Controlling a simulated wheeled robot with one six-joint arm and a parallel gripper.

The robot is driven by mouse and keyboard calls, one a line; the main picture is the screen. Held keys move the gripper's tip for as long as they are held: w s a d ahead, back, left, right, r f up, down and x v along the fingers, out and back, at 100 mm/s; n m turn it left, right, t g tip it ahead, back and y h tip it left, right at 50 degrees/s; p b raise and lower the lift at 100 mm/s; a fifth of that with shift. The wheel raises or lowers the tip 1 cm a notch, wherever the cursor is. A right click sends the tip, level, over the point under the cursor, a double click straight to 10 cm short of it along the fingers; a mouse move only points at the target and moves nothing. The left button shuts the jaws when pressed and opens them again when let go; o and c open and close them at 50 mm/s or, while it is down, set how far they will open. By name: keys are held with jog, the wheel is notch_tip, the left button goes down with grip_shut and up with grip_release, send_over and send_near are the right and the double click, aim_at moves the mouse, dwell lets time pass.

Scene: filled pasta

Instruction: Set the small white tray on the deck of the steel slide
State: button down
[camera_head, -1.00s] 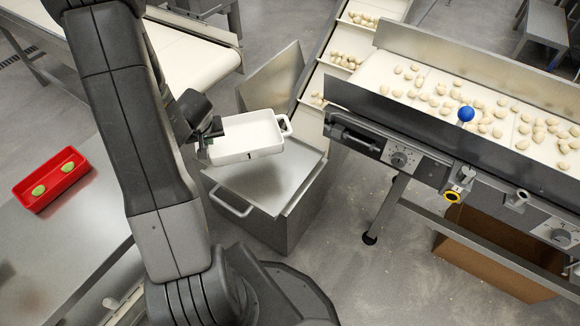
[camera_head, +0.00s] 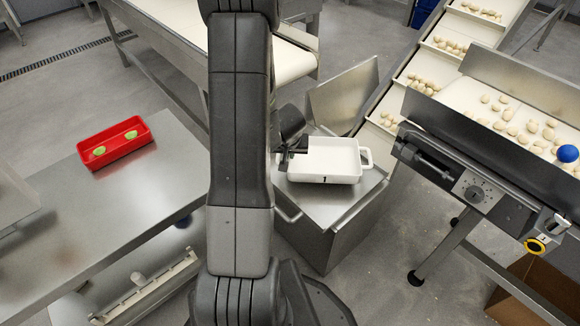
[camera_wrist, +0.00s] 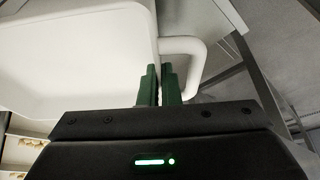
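The small white tray (camera_head: 325,162) is level, at the steel slide, above or on its flat deck (camera_head: 345,200). I cannot tell whether its base touches the deck. My gripper (camera_head: 288,154) is at the tray's left end. In the wrist view my gripper (camera_wrist: 160,88) has its dark green fingers close together at the tray's end handle (camera_wrist: 188,50), shut on the tray there. The tray's wall (camera_wrist: 135,45) fills the upper left. My arm hides part of the slide's left side.
A tilted steel plate (camera_head: 343,94) rises behind the deck. The pasta conveyor (camera_head: 480,150) and a cleated belt (camera_head: 435,72) stand on the right. A steel table (camera_head: 140,195) on the left bears a red tray (camera_head: 115,143) with two green pieces.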

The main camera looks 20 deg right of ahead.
jog(key=shift+f+b, duration=1.75)
jog(key=shift+f, duration=0.1)
jog(key=shift+f, duration=0.15)
jog(key=c, duration=1.6)
grip_release()
jog(key=shift+c, duration=0.2)
jog(key=shift+r+p, duration=0.3)
jog(key=shift+r, duration=0.25)
jog(key=p+v, duration=0.7)
jog(key=v, duration=0.4)
jog(key=shift+s+a+r+p, duration=0.1)
jog(key=shift+s+r+p, duration=0.05)
jog(key=shift+s+p, duration=0.2)
jog(key=shift+w, duration=0.1)
